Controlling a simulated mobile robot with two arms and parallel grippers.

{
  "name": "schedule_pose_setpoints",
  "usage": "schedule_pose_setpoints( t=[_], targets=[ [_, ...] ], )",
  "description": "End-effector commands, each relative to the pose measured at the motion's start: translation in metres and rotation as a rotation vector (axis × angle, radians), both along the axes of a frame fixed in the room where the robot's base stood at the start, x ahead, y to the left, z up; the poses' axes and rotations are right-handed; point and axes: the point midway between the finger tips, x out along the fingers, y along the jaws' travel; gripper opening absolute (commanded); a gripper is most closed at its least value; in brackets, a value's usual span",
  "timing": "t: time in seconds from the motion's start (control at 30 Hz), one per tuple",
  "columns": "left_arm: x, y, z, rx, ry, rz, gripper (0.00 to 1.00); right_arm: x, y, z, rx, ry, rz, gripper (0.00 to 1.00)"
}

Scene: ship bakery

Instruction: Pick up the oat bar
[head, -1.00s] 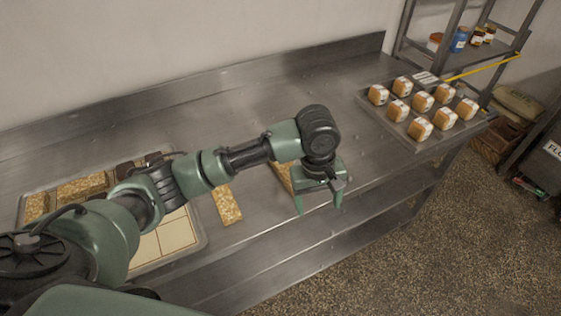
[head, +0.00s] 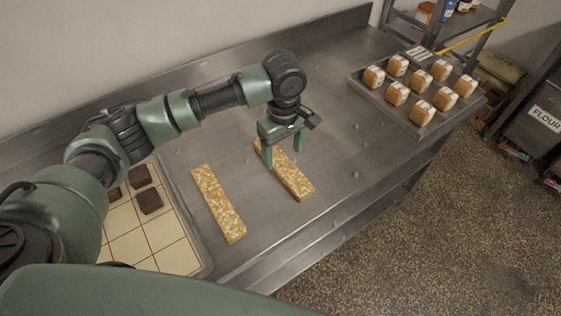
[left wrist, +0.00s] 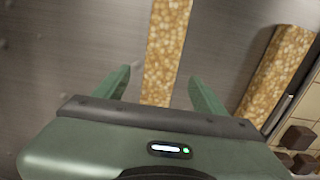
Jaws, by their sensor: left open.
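Two long golden oat bars lie flat on the steel counter in the head view. One oat bar (head: 296,182) lies partly under my left gripper (head: 283,160); the other oat bar (head: 218,204) lies to its left, beside the tray. My left gripper is open, its fingers pointing down over the far part of the right-hand bar. In the left wrist view the near oat bar (left wrist: 165,50) runs between the two fingers of the left gripper (left wrist: 160,88), with a gap on each side. The second oat bar (left wrist: 280,70) shows at the right. My right gripper is not in view.
A tray with grid lines (head: 178,258) holding dark brown squares (head: 149,201) lies at the left, partly hidden by my arm. A metal tray (head: 402,121) of several wrapped loaves stands at the back right. The counter between is clear.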

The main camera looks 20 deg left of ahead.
Motion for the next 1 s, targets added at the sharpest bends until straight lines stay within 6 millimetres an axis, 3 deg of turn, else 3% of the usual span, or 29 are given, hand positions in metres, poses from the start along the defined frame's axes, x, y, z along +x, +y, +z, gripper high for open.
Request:
schedule_pose_setpoints(
  t=[0.3, 0.57, 0.67, 0.83, 1.0],
  targets=[
    [0.002, 0.004, -0.042, 0.001, 0.0, 0.0, 0.71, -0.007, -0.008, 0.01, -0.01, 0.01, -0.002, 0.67],
    [0.002, 0.003, -0.046, 0.001, -0.001, -0.001, 0.71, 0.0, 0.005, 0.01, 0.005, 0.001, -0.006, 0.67],
    [0.002, 0.003, -0.046, 0.001, -0.001, -0.001, 0.49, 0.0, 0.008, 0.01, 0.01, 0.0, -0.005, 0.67],
    [0.002, 0.003, -0.046, 0.001, -0.001, -0.001, 0.01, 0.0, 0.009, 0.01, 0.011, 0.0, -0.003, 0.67],
    [0.002, 0.003, -0.045, 0.0, -0.001, -0.001, 0.0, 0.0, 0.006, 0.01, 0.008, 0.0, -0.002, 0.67]
  ],
)
